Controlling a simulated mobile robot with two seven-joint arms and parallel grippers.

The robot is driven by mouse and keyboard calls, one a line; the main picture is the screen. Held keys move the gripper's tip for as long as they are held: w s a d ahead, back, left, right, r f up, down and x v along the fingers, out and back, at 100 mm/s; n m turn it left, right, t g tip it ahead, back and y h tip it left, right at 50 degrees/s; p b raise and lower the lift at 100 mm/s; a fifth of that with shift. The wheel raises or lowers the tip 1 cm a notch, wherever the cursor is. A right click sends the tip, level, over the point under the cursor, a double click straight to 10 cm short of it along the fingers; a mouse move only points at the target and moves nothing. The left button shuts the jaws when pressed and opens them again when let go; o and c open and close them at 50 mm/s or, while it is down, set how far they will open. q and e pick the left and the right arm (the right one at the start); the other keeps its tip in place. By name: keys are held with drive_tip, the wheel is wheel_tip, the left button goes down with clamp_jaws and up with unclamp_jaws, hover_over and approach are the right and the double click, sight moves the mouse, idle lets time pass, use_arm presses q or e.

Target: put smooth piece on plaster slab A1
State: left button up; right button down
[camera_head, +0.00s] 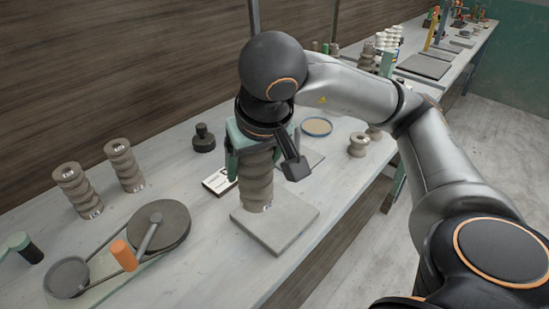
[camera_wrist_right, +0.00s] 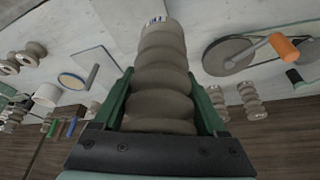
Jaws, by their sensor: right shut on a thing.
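My right gripper (camera_head: 258,160) is shut on a grey-brown clay piece (camera_head: 257,185), a stack of rounded bulges with a small label near its lower end. The piece hangs upright over a pale grey square slab (camera_head: 285,222), its lower end at the slab's back left part. I cannot tell whether it touches the slab, and I cannot read a slab mark. In the right wrist view the piece (camera_wrist_right: 163,75) lies between the green fingers, its labelled end pointing away. A second slab (camera_head: 312,158) is partly hidden behind the gripper. My left gripper is not in view.
Two similar bulged pieces (camera_head: 77,190) (camera_head: 124,165) stand at the left. A wheel device (camera_head: 158,228) with an orange handle is at the front left. A small card (camera_head: 219,182), a black knobbed weight (camera_head: 204,138), a blue-rimmed dish (camera_head: 317,126) and a spool-shaped piece (camera_head: 358,145) are nearby.

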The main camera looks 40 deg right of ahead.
drive_tip(key=w+d+f+b, duration=0.1)
drive_tip(key=w+d+f, duration=0.1)
drive_tip(key=d+f, duration=0.1)
drive_tip(key=w+d+f+b, duration=0.2)
drive_tip(key=d+f, duration=0.1)
drive_tip(key=f, duration=0.1)
drive_tip(key=w+d+f+b, duration=0.1)
drive_tip(key=w+d+f, duration=0.1)
drive_tip(key=d+f, duration=0.2)
drive_tip(key=shift+w+b, duration=0.1)
drive_tip(key=shift+b, duration=0.25)
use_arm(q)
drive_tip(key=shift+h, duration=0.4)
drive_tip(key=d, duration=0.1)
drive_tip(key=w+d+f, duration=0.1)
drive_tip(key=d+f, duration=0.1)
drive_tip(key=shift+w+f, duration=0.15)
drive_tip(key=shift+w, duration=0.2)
use_arm(e)
drive_tip(key=shift+f, duration=0.45)
drive_tip(key=shift+f, duration=0.15)
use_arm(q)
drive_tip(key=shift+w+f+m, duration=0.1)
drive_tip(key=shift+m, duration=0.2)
use_arm(e)
unclamp_jaws()
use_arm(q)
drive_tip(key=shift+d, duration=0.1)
